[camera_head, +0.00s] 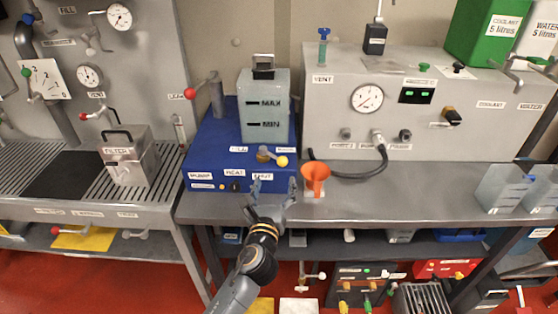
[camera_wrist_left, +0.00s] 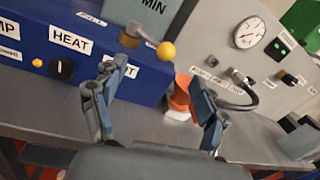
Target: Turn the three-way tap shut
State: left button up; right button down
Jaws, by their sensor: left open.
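The three-way tap (camera_head: 263,154) is a brass body with a short lever ending in a yellow ball (camera_head: 282,161). It sits on top of the blue unit (camera_head: 215,160), in front of the tank, and its lever points right and slightly toward me. The tap also shows at the top of the left wrist view (camera_wrist_left: 130,38), with its yellow ball (camera_wrist_left: 166,51) beyond the fingertips. My left gripper (camera_head: 272,188) is open and empty in front of the blue unit, apart from the lever. It partly covers a front label in the left wrist view. My right gripper is not in view.
A translucent tank (camera_head: 264,108) with MAX and MIN marks stands behind the tap. A red-knobbed lever (camera_head: 190,94) is at the left. An orange funnel (camera_head: 315,177) stands close right of my gripper. A gauge panel (camera_head: 330,125) with a black hose is behind.

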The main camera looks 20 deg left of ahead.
aim_at(278, 161)
pick_arm(q)
jog(key=w, duration=0.3)
jog(key=w+a, duration=0.1)
jog(key=w, duration=0.5)
jog(key=shift+w+a+f, duration=0.1)
jog(key=shift+w+a, duration=0.2)
jog(key=shift+a, duration=0.1)
jog(key=shift+c, duration=0.4)
jog(key=shift+s+r, duration=0.2)
grip_shut()
jog(key=shift+r, duration=0.1)
